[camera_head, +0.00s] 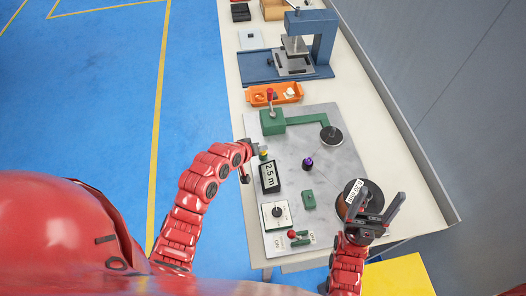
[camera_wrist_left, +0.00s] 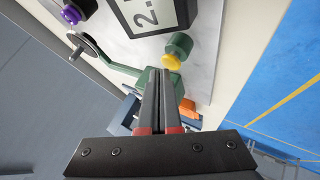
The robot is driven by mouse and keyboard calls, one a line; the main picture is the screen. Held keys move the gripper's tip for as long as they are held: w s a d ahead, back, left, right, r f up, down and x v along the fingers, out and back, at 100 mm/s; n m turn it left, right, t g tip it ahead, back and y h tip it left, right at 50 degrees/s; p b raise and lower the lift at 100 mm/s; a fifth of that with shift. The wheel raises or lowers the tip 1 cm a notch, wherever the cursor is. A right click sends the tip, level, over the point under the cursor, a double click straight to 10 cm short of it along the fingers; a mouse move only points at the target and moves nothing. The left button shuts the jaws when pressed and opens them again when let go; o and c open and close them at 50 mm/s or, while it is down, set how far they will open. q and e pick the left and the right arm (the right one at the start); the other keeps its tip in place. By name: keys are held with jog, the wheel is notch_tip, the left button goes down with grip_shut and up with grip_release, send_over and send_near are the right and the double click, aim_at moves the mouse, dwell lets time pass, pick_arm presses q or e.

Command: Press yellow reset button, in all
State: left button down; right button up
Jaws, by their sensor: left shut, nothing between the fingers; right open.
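The yellow reset button (camera_head: 263,154) sits on a small green housing at the left edge of the grey plate, just above the counter display. In the left wrist view the yellow button (camera_wrist_left: 171,62) shows on its green housing (camera_wrist_left: 180,43), just beyond my fingertips. My left gripper (camera_head: 255,147) is beside the button; in the wrist view its fingers (camera_wrist_left: 162,72) are shut and empty. The tips look close to the button, but I cannot tell whether they touch. My right gripper (camera_head: 386,208) is open over the copper wire spool (camera_head: 352,194).
The display (camera_head: 269,176) reads 2.5 m. Nearby are a dial box (camera_head: 276,214), a red-knobbed switch (camera_head: 292,235), a purple knob (camera_head: 308,162) and the green winder arm (camera_head: 300,120). An orange tray (camera_head: 274,94) and blue press (camera_head: 314,50) stand farther back.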

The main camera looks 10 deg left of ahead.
pick_arm(q)
jog(key=shift+f+b, duration=0.35)
jog(key=shift+f, duration=0.25)
dwell(0.7)
jog(key=shift+r, duration=0.15)
dwell(0.3)
jog(key=shift+r+p, duration=0.6)
jog(key=shift+r, duration=0.2)
jog(key=shift+r+p, duration=1.4)
jog(key=shift+r, duration=1.15)
